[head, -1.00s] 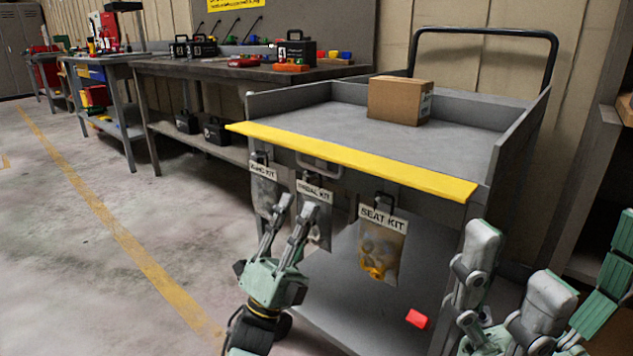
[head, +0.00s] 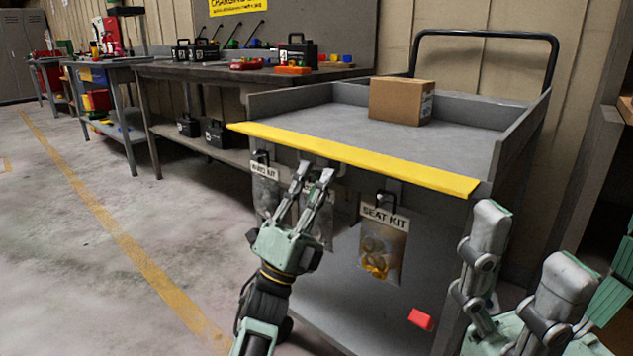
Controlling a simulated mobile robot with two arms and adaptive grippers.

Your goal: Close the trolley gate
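The grey trolley (head: 503,150) stands at centre right in the head view. A yellow strip (head: 350,157) runs along its front edge, and the tray's front side looks open above it. I cannot tell the gate's exact position. My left gripper (head: 314,171) is just under the strip, its two fingers apart, in front of the middle hanging kit; it hides the kit's label and the handle area behind. Whether it touches anything is unclear. My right gripper (head: 529,238) is open and empty at the trolley's front right corner.
A cardboard box (head: 401,101) sits on the trolley's top. A seat kit bag (head: 383,247) and another kit bag (head: 265,192) hang below the strip. A red block (head: 421,319) shows low on the trolley. A workbench (head: 225,72) stands behind; floor at left is clear.

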